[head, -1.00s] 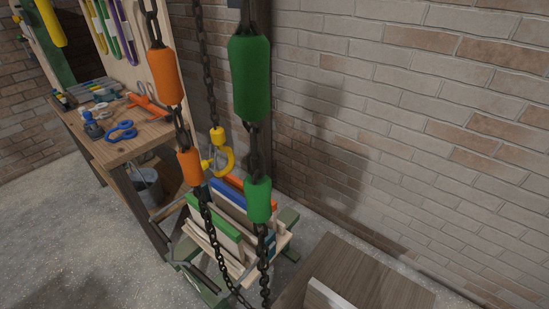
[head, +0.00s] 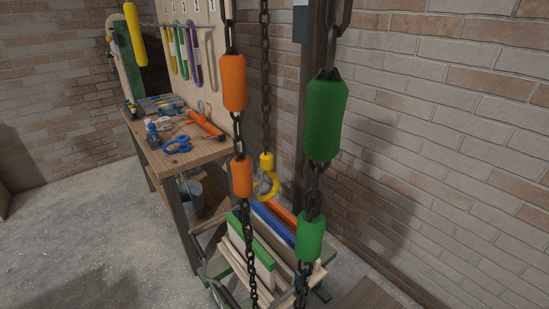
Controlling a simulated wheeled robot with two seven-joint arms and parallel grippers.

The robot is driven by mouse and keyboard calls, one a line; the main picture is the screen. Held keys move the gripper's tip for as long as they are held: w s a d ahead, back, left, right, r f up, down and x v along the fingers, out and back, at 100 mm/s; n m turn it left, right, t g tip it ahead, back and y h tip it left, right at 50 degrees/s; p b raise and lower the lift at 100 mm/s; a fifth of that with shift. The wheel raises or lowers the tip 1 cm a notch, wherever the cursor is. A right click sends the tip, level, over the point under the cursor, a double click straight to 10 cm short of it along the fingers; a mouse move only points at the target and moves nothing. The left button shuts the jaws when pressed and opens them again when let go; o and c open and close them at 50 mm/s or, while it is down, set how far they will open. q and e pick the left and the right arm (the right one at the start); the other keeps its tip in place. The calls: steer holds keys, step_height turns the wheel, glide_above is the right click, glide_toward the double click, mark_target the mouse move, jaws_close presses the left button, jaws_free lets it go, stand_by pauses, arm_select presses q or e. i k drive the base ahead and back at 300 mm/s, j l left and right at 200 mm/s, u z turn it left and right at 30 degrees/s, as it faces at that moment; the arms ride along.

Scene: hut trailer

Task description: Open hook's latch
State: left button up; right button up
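A yellow hook (head: 267,184) hangs on a dark chain (head: 265,80) near the middle of the head view, behind the orange-sleeved chain. A small greyish part, perhaps its latch, shows at the left of the hook's opening. It is too small to tell whether it is open or shut. The hook hangs above a stand of coloured boards. Neither of my grippers is in view.
Chains with orange sleeves (head: 233,82) and green sleeves (head: 325,120) hang in front of the hook. A wooden workbench (head: 190,155) with tools stands at the left. A crate-like stand of boards (head: 262,250) is below. A brick wall (head: 450,130) closes the right side. The floor (head: 80,235) at left is clear.

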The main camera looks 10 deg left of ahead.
mark_target(256, 184)
steer(key=j+z, duration=0.15)
steer(key=j, duration=0.65)
steer(key=j+z, duration=0.2)
steer(key=j, duration=0.6)
steer(key=i+j+z, duration=0.3)
steer(key=i+j, duration=0.15)
steer(key=i, duration=0.15)
